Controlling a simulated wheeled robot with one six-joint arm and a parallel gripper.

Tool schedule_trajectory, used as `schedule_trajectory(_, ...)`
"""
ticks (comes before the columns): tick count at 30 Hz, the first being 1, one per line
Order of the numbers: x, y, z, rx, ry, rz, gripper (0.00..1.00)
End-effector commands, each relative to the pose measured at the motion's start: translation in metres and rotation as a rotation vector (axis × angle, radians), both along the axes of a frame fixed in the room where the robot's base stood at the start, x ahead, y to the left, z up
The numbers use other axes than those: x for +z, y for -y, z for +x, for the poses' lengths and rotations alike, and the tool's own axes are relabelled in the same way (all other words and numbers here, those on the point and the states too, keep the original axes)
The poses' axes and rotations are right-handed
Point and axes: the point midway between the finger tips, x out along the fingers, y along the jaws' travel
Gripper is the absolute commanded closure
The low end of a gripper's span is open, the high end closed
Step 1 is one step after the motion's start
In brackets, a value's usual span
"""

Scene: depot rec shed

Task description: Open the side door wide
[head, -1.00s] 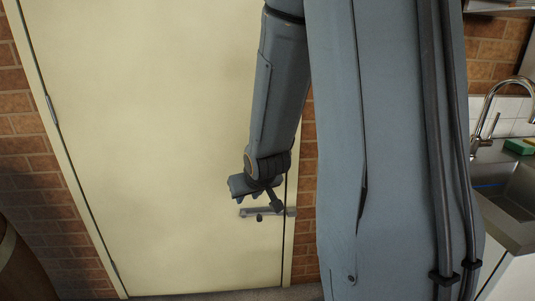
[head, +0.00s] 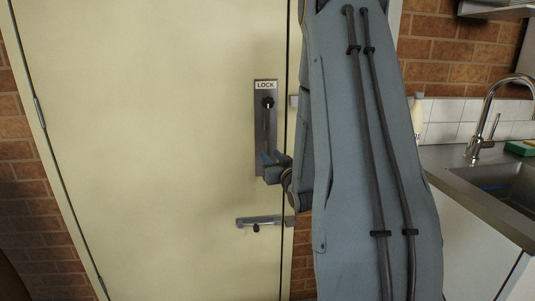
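The side door (head: 150,130) is a large cream panel that looks closed in its frame, with hinges on its left edge. Near its right edge is a grey upright plate (head: 259,120) labelled LOCK. A dark round pivot and a lever (head: 266,128) pointing downward are on this plate. Below it is a horizontal slide bolt (head: 258,222) with a small dark knob; I cannot tell whether it crosses into the frame. My gripper (head: 270,162) is at the lever's lower end, partly hidden by my arm. I cannot tell whether its fingers touch or hold the lever.
A brick wall (head: 450,60) stands right of the door. A counter with a sink (head: 500,185), tap (head: 484,125) and white cabinet front (head: 470,245) is at the right. A pale bottle (head: 417,112) stands behind my arm. Brick also borders the door's left.

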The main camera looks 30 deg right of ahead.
Motion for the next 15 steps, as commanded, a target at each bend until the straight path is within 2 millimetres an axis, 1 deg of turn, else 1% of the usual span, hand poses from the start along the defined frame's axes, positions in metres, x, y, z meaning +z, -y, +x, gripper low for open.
schedule_trajectory(1,0.0,0.002,0.009,0.001,0.001,0.0,0.71)
schedule_trajectory(6,0.0,0.008,0.031,0.001,0.0,0.0,0.71)
schedule_trajectory(10,-0.001,0.01,0.04,0.0,-0.002,0.001,0.71)
schedule_trajectory(15,-0.001,0.011,0.044,0.0,-0.002,0.001,0.71)
